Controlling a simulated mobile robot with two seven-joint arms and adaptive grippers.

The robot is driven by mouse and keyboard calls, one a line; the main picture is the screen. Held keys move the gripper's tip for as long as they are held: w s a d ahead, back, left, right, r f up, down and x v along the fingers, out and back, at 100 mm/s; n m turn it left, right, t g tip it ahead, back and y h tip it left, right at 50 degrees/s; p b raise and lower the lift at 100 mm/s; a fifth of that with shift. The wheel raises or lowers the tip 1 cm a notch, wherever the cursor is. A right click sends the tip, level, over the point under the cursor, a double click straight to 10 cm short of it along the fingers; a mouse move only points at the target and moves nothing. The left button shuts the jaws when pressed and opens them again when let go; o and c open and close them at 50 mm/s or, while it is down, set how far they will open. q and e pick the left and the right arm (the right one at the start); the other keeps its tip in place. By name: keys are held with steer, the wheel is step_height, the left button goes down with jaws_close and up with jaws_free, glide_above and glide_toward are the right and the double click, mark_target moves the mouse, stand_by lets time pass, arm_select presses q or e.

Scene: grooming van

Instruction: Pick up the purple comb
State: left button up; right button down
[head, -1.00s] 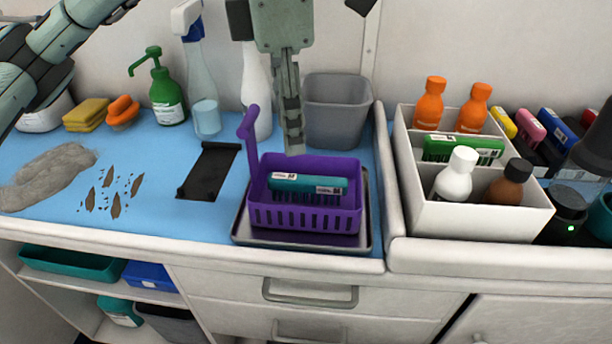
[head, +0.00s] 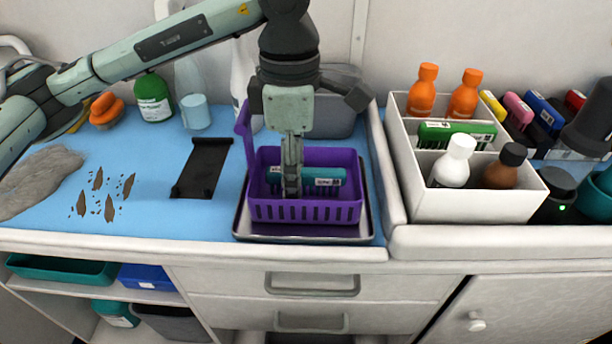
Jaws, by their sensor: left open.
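A purple basket (head: 325,212) stands on a grey tray (head: 243,227) on the blue mat. A teal comb-like piece (head: 328,178) with a white label and teeth lies in the basket. A purple upright piece (head: 243,122) rises at the basket's left back corner. I cannot tell whether it is a comb or the basket's handle; no other purple comb shows. My left gripper (head: 291,187) points down into the basket, its fingers in front of the teal piece and hiding part of it. It is open, seen edge-on; whether it touches anything is unclear. My right gripper is out of view.
A grey bin (head: 338,122) stands behind the basket. A white divided caddy (head: 465,205) with bottles and a green labelled piece (head: 457,134) stands to the right. A black flat holder (head: 203,168) lies left of the basket. Grey fur (head: 40,180) lies at far left.

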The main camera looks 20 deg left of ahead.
arm_select(q)
steer(key=shift+f, duration=0.1)
steer(key=shift+c, duration=0.2)
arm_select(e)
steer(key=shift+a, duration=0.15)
arm_select(q)
jaws_close()
